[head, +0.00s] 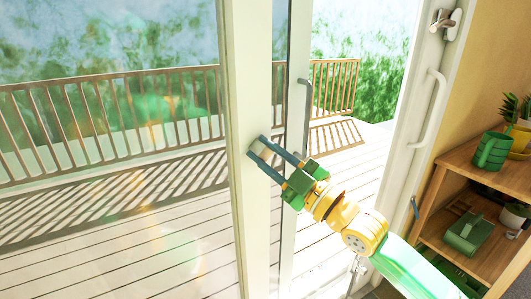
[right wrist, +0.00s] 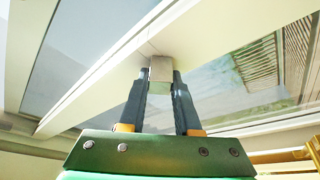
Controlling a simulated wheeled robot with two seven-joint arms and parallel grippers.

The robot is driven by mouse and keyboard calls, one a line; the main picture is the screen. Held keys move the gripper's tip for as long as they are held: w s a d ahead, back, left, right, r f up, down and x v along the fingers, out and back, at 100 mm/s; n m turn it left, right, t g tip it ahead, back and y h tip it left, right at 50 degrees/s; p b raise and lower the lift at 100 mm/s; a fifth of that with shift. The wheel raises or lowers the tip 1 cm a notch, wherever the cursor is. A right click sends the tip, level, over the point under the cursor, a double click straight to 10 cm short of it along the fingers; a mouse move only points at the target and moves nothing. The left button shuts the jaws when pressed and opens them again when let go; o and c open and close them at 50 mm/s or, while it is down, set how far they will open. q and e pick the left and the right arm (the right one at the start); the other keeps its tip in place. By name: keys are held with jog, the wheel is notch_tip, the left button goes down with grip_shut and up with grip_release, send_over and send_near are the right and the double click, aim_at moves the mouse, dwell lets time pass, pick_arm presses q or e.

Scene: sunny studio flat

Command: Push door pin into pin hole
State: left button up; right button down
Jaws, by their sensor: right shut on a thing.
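My right gripper (head: 259,147) reaches in from the lower right in the head view, its fingertips at the white door frame post (head: 248,75). Its dark fingers are shut on a small pale block, the door pin (right wrist: 161,68), which sits against the white frame in the right wrist view. The two fingers (right wrist: 160,82) hold the pin from either side. The pin hole cannot be seen, and I cannot tell how deep the pin sits. My left gripper is not in view.
A grey handle (head: 306,100) is on the door edge, and a white handle (head: 430,108) and a latch (head: 445,20) are on the right-hand frame. A wooden shelf (head: 470,225) with a green watering can (head: 492,149) stands at right. A deck and railing lie outside.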

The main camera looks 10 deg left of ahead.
dwell(0.4)
jog(key=shift+c, duration=0.3)
grip_release()
jog(key=shift+w+a, duration=0.1)
jog(key=shift+f, duration=0.1)
jog(key=v, duration=0.7)
dwell(0.4)
